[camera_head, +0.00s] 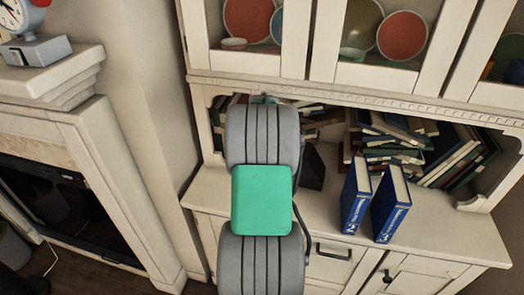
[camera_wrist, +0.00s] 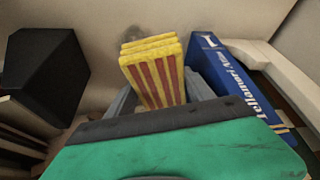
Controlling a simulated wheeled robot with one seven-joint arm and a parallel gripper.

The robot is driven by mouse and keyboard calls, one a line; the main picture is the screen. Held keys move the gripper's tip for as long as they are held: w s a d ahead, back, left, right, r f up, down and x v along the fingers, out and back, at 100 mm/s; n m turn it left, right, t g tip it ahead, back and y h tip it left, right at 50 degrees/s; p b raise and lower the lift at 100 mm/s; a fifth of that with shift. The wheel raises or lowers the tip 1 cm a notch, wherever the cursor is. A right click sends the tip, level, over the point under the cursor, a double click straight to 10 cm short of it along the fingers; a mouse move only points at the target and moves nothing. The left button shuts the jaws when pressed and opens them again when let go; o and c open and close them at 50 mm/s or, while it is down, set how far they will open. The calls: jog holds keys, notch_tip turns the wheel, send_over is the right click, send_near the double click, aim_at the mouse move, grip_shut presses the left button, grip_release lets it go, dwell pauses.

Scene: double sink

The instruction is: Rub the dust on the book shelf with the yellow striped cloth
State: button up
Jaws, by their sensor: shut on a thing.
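The yellow striped cloth (camera_wrist: 155,75), yellow with red stripes and folded into a thick pad, stands between the fingers of my gripper (camera_wrist: 158,92) in the wrist view. My gripper is shut on it. A grey smudge (camera_wrist: 131,34), which looks like dust, shows on the pale shelf surface (camera_wrist: 102,75) just beyond the cloth's far end. I cannot tell whether the cloth touches the shelf. In the head view the cream book shelf (camera_head: 430,235) fills the right side. My arm hides my gripper, the cloth and the smudge there.
Two upright blue books (camera_head: 372,203) stand on the shelf right of my arm; one blue book (camera_wrist: 236,92) is close right of my gripper. A black block (camera_wrist: 45,65) stands at left. Piled books (camera_head: 395,135) fill the niche. A fireplace (camera_head: 70,190) is at left.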

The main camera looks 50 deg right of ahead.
jog(key=shift+f+b, duration=1.6)
jog(key=shift+f, duration=1.4)
jog(key=shift+f+b, duration=0.75)
jog(key=shift+f, duration=0.3)
